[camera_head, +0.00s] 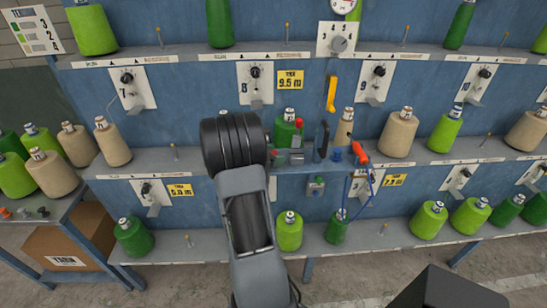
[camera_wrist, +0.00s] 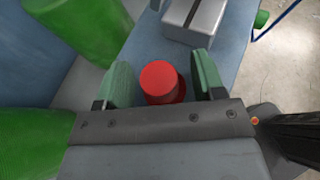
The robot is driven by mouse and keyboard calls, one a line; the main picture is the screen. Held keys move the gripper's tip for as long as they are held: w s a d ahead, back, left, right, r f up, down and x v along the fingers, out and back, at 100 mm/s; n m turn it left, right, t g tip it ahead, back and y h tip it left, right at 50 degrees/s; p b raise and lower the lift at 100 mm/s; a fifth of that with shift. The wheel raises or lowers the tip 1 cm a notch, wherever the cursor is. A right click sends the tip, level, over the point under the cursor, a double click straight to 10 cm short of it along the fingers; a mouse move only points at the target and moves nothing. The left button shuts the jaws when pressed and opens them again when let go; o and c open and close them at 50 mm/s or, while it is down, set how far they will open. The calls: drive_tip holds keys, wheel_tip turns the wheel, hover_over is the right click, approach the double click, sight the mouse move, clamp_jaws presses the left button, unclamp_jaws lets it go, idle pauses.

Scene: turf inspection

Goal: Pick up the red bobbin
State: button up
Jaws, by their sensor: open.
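The red bobbin (camera_wrist: 163,88) shows in the wrist view as a short red cylinder with a round top, standing on a blue-grey shelf (camera_wrist: 150,45). My gripper (camera_wrist: 163,70) is open, with one green finger pad on each side of the bobbin. A gap shows between the bobbin and each pad. The lower part of the bobbin is partly hidden by my gripper's body. In the head view my dark wrist covers the area in front of the middle shelf, and I cannot make out the bobbin or my fingertips for sure.
A grey metal block (camera_wrist: 195,22) stands just beyond the bobbin. Large green cones (camera_wrist: 85,25) stand close on the left. In the head view, beige cones (camera_head: 398,133), hanging tools and an orange-red tool (camera_head: 360,153) with a blue cord are right of my wrist.

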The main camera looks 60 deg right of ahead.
drive_tip(key=shift+c, duration=0.4)
drive_tip(key=c, duration=0.9)
